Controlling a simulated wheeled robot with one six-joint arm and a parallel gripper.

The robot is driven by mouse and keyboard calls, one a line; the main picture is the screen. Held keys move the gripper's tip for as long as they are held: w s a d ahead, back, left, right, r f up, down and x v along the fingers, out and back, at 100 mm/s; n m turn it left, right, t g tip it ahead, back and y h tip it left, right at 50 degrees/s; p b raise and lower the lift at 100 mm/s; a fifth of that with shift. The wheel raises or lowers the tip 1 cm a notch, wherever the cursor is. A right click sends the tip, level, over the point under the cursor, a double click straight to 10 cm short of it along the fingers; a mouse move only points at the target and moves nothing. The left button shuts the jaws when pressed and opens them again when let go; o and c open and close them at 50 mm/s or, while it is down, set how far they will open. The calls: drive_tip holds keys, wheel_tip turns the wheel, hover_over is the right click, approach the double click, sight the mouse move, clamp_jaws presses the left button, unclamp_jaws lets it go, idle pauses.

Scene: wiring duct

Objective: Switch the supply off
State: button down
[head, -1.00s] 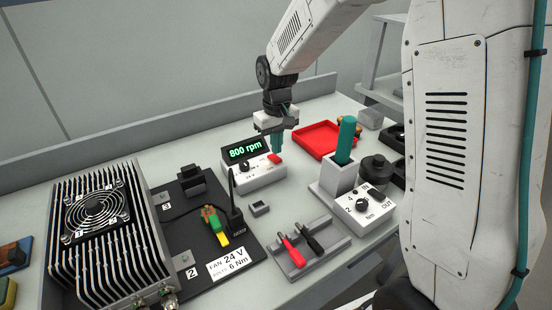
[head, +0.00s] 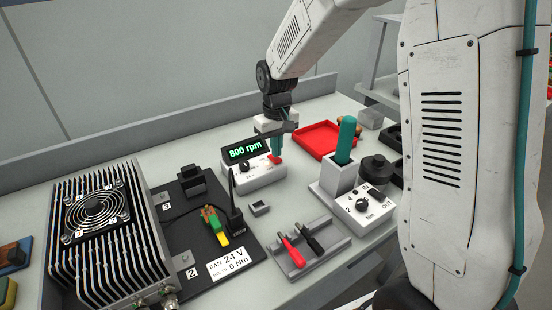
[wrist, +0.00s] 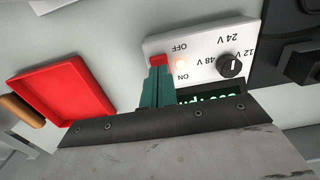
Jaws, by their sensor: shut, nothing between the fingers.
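The supply (head: 262,177) is a white box on the bench with a dark display (head: 245,150) reading 800 rpm in green. Its red switch (head: 275,160) shows in the wrist view (wrist: 158,60) between the OFF and ON labels.
A red tray (head: 318,139) lies right of the supply. A grey holder with a teal-handled tool (head: 346,140) and a torque box (head: 364,208) stand further right. A finned unit with a fan (head: 97,208) is at the left. Red and black probes (head: 292,250) lie in front.

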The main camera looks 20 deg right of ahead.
sight(277, 159)
drive_tip(key=shift+f, duration=0.7)
idle(0.3)
drive_tip(key=shift+r, duration=3.55)
drive_tip(key=s+d+r, duration=0.1)
drive_tip(key=s+r, duration=0.2)
drive_tip(key=s, duration=0.7)
drive_tip(key=s+d+r+m+t, duration=0.1)
drive_tip(key=s+r, duration=0.2)
drive_tip(key=s, duration=0.8)
drive_tip(key=s+d+r+m, duration=0.1)
drive_tip(key=s+r, duration=0.2)
drive_tip(key=s, duration=0.8)
drive_tip(key=shift+d+r, duration=0.15)
drive_tip(key=shift+r, duration=0.05)
drive_tip(key=shift+f, duration=0.1)
